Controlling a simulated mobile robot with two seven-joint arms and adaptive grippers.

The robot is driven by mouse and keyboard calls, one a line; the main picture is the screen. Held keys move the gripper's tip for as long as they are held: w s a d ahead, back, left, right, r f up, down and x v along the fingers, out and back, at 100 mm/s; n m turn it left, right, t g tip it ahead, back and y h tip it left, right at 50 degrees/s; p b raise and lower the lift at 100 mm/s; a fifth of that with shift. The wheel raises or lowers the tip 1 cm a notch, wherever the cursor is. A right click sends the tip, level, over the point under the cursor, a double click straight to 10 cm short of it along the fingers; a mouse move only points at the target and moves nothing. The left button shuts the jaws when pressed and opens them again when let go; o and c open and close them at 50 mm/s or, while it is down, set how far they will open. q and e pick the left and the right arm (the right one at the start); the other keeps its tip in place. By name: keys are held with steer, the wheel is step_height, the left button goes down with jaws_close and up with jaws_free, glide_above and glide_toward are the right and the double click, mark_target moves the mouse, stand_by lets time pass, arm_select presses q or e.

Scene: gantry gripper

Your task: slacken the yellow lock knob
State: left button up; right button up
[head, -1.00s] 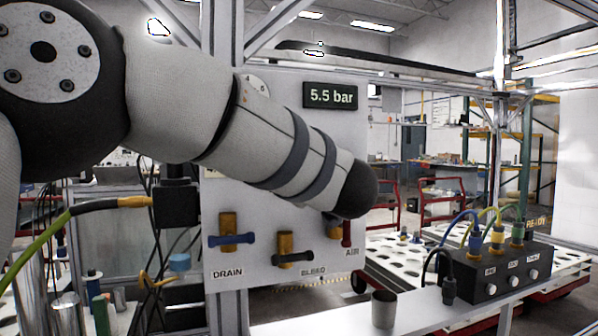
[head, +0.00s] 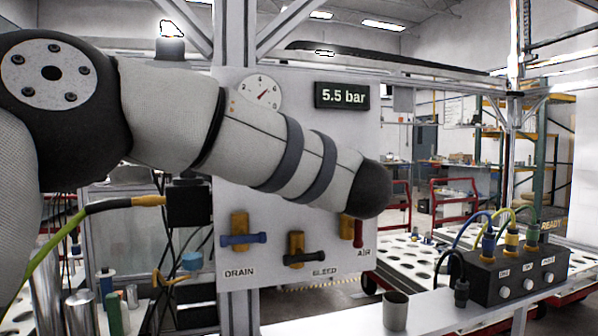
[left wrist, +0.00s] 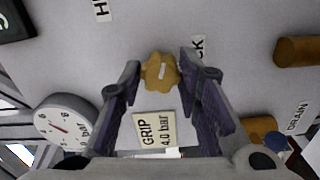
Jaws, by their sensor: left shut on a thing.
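The yellow lock knob (left wrist: 157,78) is a lobed knob on the grey panel, seen in the left wrist view. A label ending in "CK" is partly hidden beside it. My left gripper (left wrist: 160,69) has one fingertip on each side of the knob and is shut on it. In the head view my left arm crosses in front of the panel (head: 350,275) and hides the knob and the gripper. My right gripper is in neither view.
A dial gauge (head: 262,93) and a 5.5 bar display (head: 342,95) sit high on the panel. Blue drain (head: 240,239), black bleed (head: 303,259) and red air (head: 358,232) valve handles sit below my arm. A connector box (head: 515,270) and cup (head: 395,311) stand on the right ledge.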

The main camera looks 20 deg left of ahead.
arm_select(q)
steer(key=n, duration=2.1)
steer(key=shift+a+r, duration=0.1)
steer(key=shift+r, duration=0.1)
steer(key=shift+n, duration=0.4)
steer(key=o, duration=0.8)
steer(key=shift+r, duration=0.1)
steer(key=o, duration=0.3)
steer(key=shift+s, duration=0.1)
steer(key=shift+o, duration=0.2)
steer(key=shift+s+a, duration=0.1)
